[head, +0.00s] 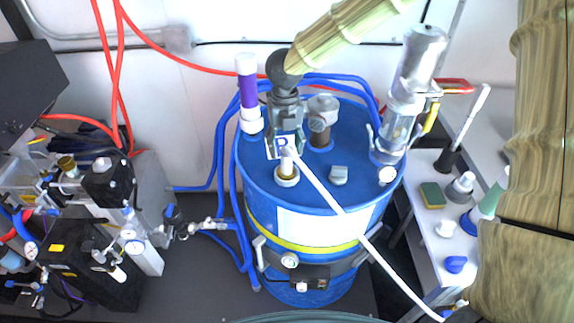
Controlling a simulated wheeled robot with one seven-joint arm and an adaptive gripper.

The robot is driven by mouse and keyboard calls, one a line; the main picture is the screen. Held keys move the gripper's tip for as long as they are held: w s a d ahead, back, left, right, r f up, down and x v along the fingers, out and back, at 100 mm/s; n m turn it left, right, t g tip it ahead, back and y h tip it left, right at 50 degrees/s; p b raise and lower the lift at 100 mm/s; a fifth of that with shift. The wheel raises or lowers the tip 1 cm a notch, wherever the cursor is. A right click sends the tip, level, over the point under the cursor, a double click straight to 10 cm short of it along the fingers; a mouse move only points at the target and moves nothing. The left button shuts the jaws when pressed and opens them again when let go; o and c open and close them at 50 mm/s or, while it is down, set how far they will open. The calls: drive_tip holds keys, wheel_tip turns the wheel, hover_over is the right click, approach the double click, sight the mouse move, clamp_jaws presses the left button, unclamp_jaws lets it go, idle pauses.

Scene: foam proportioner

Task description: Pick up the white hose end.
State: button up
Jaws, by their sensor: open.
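A thin white hose (343,214) slants across the front of the blue drum (262,200) toward the lower right. Its upper end, the white hose end (287,158), is at a brass-and-white fitting (287,177) on the drum's lid. My gripper (284,147) points down over the lid from above, with its fingers open at the white hose end. The fingers look to be around or just behind it; I cannot tell which, or whether they touch it. The fingers partly hide the hose's top.
A purple-and-white cylinder (248,95) stands left of my gripper, and a clear-and-metal cylinder (402,110) stands right. A grey-capped brown fitting (321,122) is close behind. Blue hoses (222,140) loop around the drum. A white side table (425,225) holds small items. Machinery (90,240) fills the left.

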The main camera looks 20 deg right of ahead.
sight(287, 163)
drive_tip(key=shift+d+f+p, duration=0.2)
drive_tip(key=shift+f+p, duration=0.95)
drive_tip(key=shift+f, duration=1.3)
drive_tip(key=shift+s, duration=0.1)
clamp_jaws()
